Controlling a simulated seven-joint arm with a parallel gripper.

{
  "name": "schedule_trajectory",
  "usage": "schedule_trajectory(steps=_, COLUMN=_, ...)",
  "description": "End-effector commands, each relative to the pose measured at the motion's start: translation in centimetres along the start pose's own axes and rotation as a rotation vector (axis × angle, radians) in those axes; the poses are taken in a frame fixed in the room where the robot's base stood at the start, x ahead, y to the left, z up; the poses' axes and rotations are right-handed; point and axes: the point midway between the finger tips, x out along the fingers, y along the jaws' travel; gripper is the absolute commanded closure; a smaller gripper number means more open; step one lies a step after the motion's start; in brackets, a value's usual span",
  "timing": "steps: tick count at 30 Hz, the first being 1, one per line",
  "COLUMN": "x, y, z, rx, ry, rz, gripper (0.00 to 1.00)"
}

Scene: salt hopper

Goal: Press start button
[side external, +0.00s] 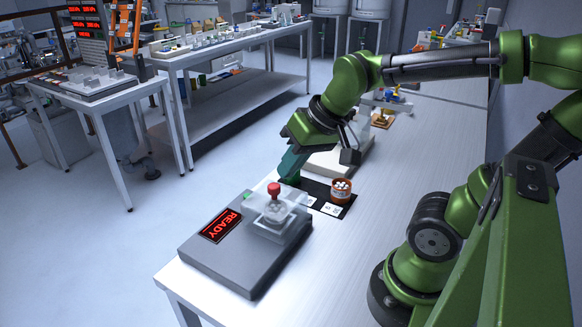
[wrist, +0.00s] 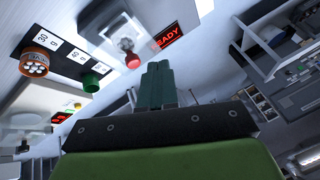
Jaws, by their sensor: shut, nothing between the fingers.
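A grey device (side external: 215,255) at the front of the table has a red-lit display (side external: 222,226) reading READY, which also shows in the wrist view (wrist: 167,37). My gripper (side external: 288,176) is shut and empty, pointing down just behind the device. Its fingers (wrist: 160,68) show in the wrist view.
An orange-brown tub of white pieces (side external: 341,190) stands on a black mat with white number cards (side external: 331,209). A pale device (side external: 335,160) stands behind.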

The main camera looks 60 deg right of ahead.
Motion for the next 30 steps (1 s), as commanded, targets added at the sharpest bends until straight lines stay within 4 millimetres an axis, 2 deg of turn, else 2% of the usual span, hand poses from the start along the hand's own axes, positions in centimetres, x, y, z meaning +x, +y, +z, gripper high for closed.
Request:
schedule_trajectory(steps=8, x=3.8, y=0.7, z=-6.3, rx=-0.337, ry=-0.176, rz=0.088, gripper=1.00)
schedule_trajectory(steps=15, x=8.0, y=2.1, z=-11.2, rx=-0.794, ry=-0.354, rz=0.079, gripper=1.00)
schedule_trajectory(steps=21, x=11.0, y=3.4, z=-14.3, rx=-1.189, ry=-0.482, rz=0.009, gripper=1.00)
schedule_trajectory(steps=26, x=12.1, y=4.0, z=-16.2, rx=-1.491, ry=-0.547, rz=-0.068, gripper=1.00)
schedule_trajectory(steps=30, x=11.4, y=3.8, z=-17.4, rx=-1.703, ry=-0.563, rz=-0.122, gripper=1.00)
